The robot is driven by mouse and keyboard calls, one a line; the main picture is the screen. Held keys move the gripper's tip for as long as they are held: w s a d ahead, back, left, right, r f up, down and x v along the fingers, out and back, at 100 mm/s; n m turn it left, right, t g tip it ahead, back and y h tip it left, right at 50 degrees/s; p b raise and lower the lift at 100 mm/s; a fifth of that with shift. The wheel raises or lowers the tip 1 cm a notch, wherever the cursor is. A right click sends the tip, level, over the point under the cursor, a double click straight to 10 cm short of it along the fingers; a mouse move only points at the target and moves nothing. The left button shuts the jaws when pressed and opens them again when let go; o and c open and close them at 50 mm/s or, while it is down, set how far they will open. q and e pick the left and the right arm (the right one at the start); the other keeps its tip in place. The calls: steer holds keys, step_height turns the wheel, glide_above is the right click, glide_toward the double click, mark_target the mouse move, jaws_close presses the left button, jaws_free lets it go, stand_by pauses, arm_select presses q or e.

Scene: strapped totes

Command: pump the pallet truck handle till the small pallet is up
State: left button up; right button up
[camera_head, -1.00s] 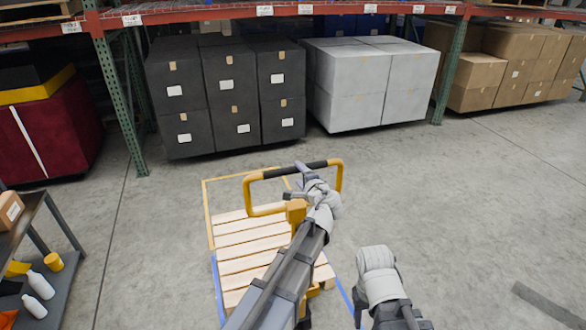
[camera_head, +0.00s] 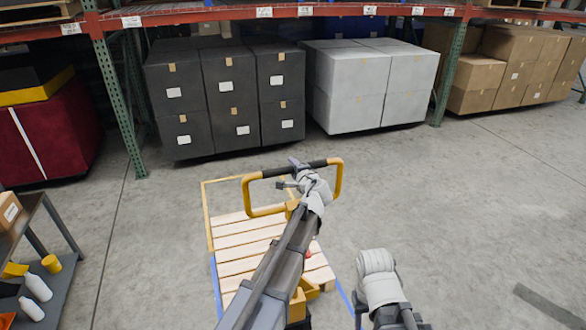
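The pallet truck handle (camera_head: 256,212) is a yellow loop with a black grip bar along its top, in the middle of the head view. My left gripper (camera_head: 290,175) is at this bar, its fingers apart, one at the bar and one below it. I see no firm closing on the bar. The small pallet (camera_head: 232,252) is of pale wood slats and lies beyond and below my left arm, which hides part of it. Its height off the floor cannot be told. My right arm is low, right of the pallet; its fingers do not show.
Yellow and blue floor tape (camera_head: 206,215) edges the pallet's spot. Behind stands a rack with black totes (camera_head: 190,105), grey totes (camera_head: 365,75) and cardboard boxes (camera_head: 475,80). A cart (camera_head: 60,262) with bottles stands at left. The floor at right is mostly clear.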

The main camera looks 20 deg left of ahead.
arm_select(q)
steer(key=shift+s, duration=0.15)
jaws_close()
stand_by(0.8)
